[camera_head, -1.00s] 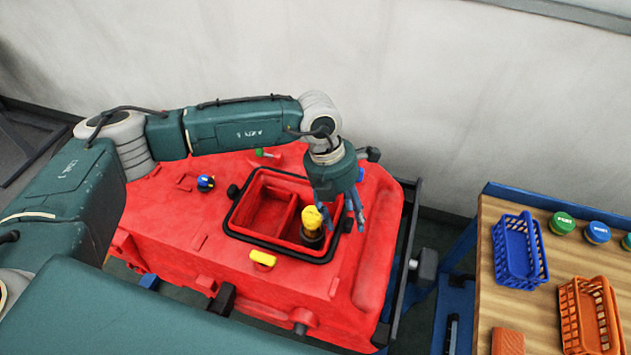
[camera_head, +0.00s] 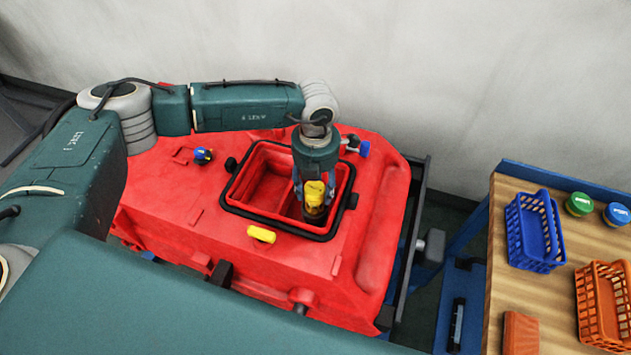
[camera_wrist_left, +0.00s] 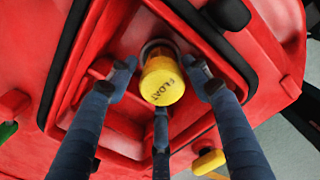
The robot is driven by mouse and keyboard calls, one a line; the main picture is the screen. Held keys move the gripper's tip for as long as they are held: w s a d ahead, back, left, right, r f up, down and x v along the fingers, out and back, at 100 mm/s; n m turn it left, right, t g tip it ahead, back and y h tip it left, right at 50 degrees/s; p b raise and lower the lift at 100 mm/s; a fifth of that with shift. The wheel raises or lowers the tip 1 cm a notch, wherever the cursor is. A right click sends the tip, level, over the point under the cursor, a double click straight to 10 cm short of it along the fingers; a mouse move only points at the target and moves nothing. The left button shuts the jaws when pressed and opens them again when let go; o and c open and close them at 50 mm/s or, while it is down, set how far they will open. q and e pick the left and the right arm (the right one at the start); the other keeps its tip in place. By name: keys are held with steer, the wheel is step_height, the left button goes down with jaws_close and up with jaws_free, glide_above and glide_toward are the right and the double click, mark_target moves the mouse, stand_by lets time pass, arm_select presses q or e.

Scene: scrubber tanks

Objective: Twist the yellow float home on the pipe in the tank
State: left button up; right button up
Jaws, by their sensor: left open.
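The yellow float (camera_head: 314,193) stands upright on its pipe inside the right compartment of the open tank (camera_head: 237,204) in the red machine. In the left wrist view the fingers of my left gripper (camera_wrist_left: 160,90) are spread around the float, with gaps on both sides. The lower part of the pipe is hidden. My right gripper is not seen.
A yellow latch (camera_head: 262,234) sits on the red body in front of the tank. A blue knob (camera_head: 203,155) is to the left. A wooden table at the right holds a blue basket (camera_head: 534,232), an orange basket (camera_head: 603,305) and round lids.

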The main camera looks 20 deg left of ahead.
arm_select(q)
steer(key=shift+f, duration=0.45)
steer(key=c, duration=0.9)
steer(key=shift+c, duration=0.2)
steer(key=shift+f+m+b, duration=0.1)
steer(key=shift+m+b, duration=0.5)
steer(key=shift+b, duration=0.1)
steer(key=shift+m, duration=0.7)
